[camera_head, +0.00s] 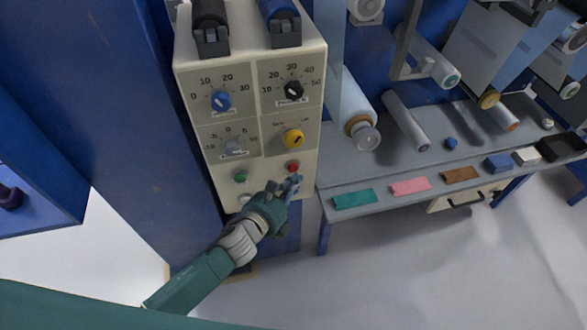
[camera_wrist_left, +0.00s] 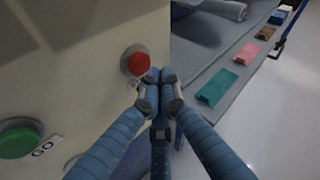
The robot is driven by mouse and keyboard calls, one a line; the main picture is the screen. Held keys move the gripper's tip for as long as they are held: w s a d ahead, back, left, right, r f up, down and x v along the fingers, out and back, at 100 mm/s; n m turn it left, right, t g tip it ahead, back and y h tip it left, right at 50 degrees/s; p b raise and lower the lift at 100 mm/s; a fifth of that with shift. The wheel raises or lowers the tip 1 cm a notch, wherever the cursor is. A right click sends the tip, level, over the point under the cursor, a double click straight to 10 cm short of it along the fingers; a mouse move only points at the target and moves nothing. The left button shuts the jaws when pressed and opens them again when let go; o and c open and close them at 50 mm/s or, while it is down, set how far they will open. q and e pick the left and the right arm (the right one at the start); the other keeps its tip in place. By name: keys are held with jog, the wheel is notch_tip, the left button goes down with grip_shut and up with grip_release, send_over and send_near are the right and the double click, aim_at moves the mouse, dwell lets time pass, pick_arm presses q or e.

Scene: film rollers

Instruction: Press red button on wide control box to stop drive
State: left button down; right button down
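The wide control box (camera_head: 250,100) is a cream panel with dials and buttons, at the upper centre of the head view. Its red button (camera_head: 293,167) is at the lower right of the panel, with a green button (camera_head: 240,178) to its left. In the left wrist view the red button (camera_wrist_left: 137,63) is just above and left of the fingertips. My left gripper (camera_head: 293,183) is just below the red button; its blue fingers (camera_wrist_left: 158,90) are drawn together with nothing between them. I cannot tell whether the fingertips touch the panel. My right gripper is not in view.
A grey table (camera_head: 340,180) to the right of the box holds rolls and coloured pieces, including a teal one (camera_head: 354,199). A blue column (camera_head: 150,130) stands to the left. The floor in front is clear.

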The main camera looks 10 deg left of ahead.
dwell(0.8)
pick_arm(q)
jog(key=shift+w+a, duration=0.15)
jog(key=shift+w, duration=0.25)
jog(key=shift+w+a+r, duration=0.1)
jog(key=shift+w+a, duration=0.05)
jog(key=shift+w, duration=0.25)
dwell(0.8)
jog(key=shift+s, duration=0.1)
jog(key=shift+s+d, duration=0.3)
jog(key=shift+s, duration=0.4)
jog(key=shift+s+d+p, duration=0.1)
jog(key=shift+s+d, duration=0.2)
jog(key=shift+s, duration=0.5)
jog(key=shift+s+d+p, duration=0.15)
jog(key=shift+s+d, duration=0.1)
jog(key=shift+s, duration=0.5)
jog(key=shift+s+d+p, duration=0.1)
jog(key=shift+s+d, duration=0.2)
jog(key=shift+s, duration=0.5)
